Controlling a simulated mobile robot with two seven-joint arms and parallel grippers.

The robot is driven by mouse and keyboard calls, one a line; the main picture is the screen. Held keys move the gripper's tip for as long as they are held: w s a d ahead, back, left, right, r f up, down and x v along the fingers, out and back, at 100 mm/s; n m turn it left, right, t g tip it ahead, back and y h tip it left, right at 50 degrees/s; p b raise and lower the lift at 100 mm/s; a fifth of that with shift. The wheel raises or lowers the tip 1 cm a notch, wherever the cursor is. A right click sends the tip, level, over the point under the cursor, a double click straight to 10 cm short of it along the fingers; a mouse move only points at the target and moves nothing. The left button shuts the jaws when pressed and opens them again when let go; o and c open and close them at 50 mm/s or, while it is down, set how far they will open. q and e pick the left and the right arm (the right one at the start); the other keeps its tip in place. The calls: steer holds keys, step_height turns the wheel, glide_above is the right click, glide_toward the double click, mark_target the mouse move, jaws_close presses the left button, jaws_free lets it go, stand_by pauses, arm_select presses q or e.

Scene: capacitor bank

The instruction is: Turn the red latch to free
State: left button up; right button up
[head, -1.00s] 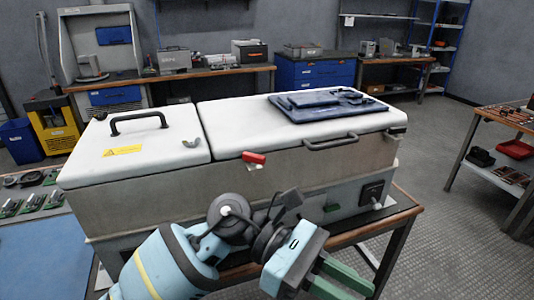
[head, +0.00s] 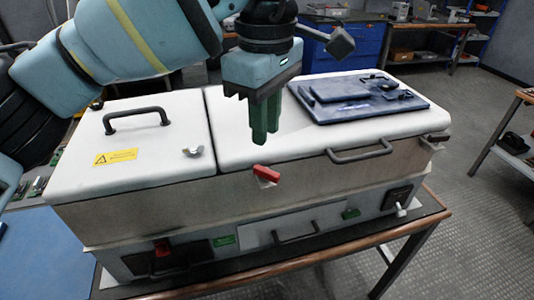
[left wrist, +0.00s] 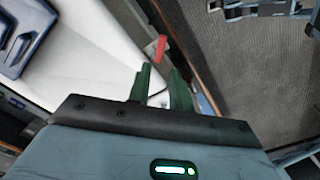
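The red latch (head: 266,173) sits on the front edge of the white cabinet lid, left of the lid's black handle, its red lever lying sideways and sloping slightly down to the right. It also shows in the left wrist view (left wrist: 161,47), just beyond the fingertips. My left gripper (head: 265,138) points down with green fingers, above and slightly behind the latch in the head view and apart from it. In the left wrist view the fingers (left wrist: 160,72) stand apart with nothing between them. My right gripper is not in view.
The white cabinet (head: 160,210) stands on a wood-edged table (head: 330,262). The left lid has another handle (head: 136,118).

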mark_target(266, 171)
arm_select(q)
steer(key=shift+f, duration=3.95)
jaws_close()
